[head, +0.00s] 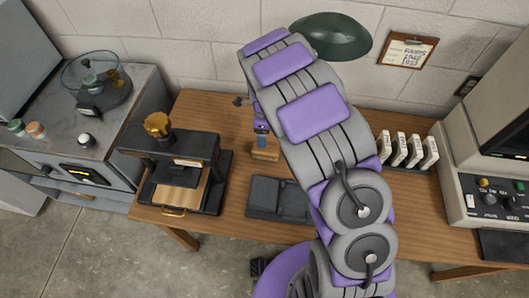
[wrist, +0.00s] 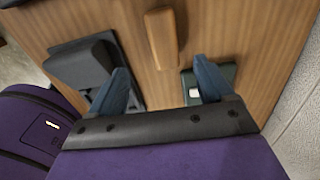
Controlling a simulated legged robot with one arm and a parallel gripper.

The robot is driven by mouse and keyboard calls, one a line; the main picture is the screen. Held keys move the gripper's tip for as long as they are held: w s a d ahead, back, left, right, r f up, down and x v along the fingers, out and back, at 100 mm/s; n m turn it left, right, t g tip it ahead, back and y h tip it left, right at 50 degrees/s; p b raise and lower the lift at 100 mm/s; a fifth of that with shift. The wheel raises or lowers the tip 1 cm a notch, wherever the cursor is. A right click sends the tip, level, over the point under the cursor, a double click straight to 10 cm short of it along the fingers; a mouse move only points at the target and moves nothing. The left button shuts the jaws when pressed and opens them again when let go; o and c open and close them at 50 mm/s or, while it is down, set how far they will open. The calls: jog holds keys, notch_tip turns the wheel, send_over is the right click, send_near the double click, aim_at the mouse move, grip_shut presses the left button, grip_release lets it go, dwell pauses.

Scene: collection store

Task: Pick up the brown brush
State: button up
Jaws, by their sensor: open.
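The brown brush (wrist: 163,38) lies on the wooden desk in the wrist view, at the top centre, ahead of my fingertips and roughly in line with the gap between them. A small brown block that looks like it (head: 265,152) shows in the head view just left of my arm. My gripper (wrist: 163,77) is open, with one blue-grey finger on each side and nothing between them. In the head view my arm covers most of it. I cannot tell the exact height of the fingers above the desk.
A dark grey device (wrist: 82,66) lies left of the brush, and a green base (wrist: 221,80) sits right, behind a finger. A black press with a gold knob (head: 158,124) stands left on the desk (head: 205,108). White upright cases (head: 408,151) and a beige console (head: 478,185) stand right.

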aim_at(266, 150)
jog(key=f, duration=0.2)
jog(key=f+b, duration=0.1)
jog(key=f, duration=0.4)
jog(key=shift+d, duration=0.3)
jog(key=shift+a+f+b, duration=0.1)
jog(key=shift+f+b, duration=0.3)
jog(key=shift+f, duration=0.3)
jog(key=f, duration=0.1)
jog(key=f+b, duration=0.1)
jog(key=f, duration=0.2)
jog(key=shift+w+f, duration=0.25)
jog(key=shift+f, duration=0.05)
jog(key=c, duration=1.1)
